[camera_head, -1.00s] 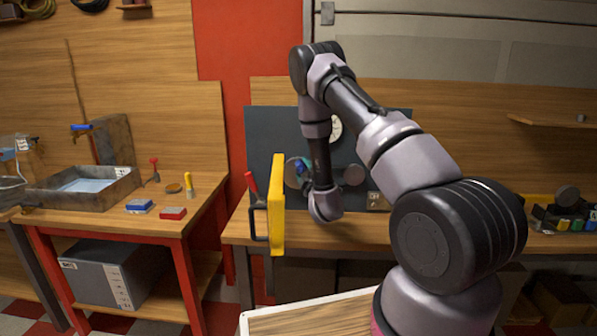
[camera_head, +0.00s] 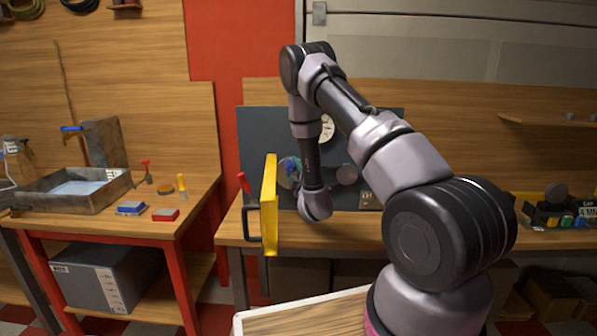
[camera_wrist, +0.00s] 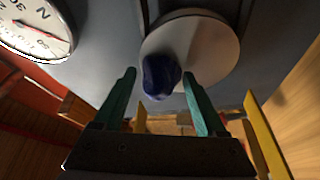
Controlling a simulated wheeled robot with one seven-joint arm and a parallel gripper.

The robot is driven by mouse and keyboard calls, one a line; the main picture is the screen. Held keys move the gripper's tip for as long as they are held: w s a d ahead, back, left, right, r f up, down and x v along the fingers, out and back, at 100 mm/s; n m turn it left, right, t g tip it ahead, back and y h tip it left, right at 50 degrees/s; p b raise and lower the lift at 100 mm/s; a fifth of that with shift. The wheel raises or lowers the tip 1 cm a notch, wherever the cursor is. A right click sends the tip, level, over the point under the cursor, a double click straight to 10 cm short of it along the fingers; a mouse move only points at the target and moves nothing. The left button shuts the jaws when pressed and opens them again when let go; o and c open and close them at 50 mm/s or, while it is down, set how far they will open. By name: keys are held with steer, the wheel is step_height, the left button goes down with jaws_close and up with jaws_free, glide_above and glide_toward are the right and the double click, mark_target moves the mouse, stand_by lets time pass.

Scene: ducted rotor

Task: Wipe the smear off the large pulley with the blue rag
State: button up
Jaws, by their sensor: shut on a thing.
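The large pulley (camera_wrist: 212,48) is a pale grey disc on the dark upright panel (camera_head: 262,128). In the wrist view the dark blue rag (camera_wrist: 159,82) is bunched between the teal fingertips of my gripper (camera_wrist: 161,74), which is shut on it. The rag overlaps the lower left part of the disc and appears to be against its face; exact contact is hard to tell. In the head view the rag (camera_head: 291,166) and the pulley (camera_head: 283,176) are partly hidden by my wrist. I see no smear on the uncovered part of the disc.
A white dial gauge (camera_head: 327,129) and a smaller grey disc (camera_head: 346,174) are close by on the panel. A yellow guard (camera_head: 269,205) stands upright just left of my wrist. A metal basin (camera_head: 75,190) sits on the left bench.

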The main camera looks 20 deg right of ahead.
steer(key=a, duration=0.2)
steer(key=w+a, duration=0.1)
steer(key=shift+w+a+r, duration=0.1)
steer(key=shift+a, duration=0.3)
steer(key=s+a, duration=0.1)
steer(key=s, duration=0.4)
steer(key=shift+s+a, duration=0.4)
stand_by(0.3)
steer(key=shift+s+a, duration=0.25)
steer(key=shift+s, duration=0.45)
steer(key=shift+s+a, duration=0.2)
steer(key=shift+s, duration=0.5)
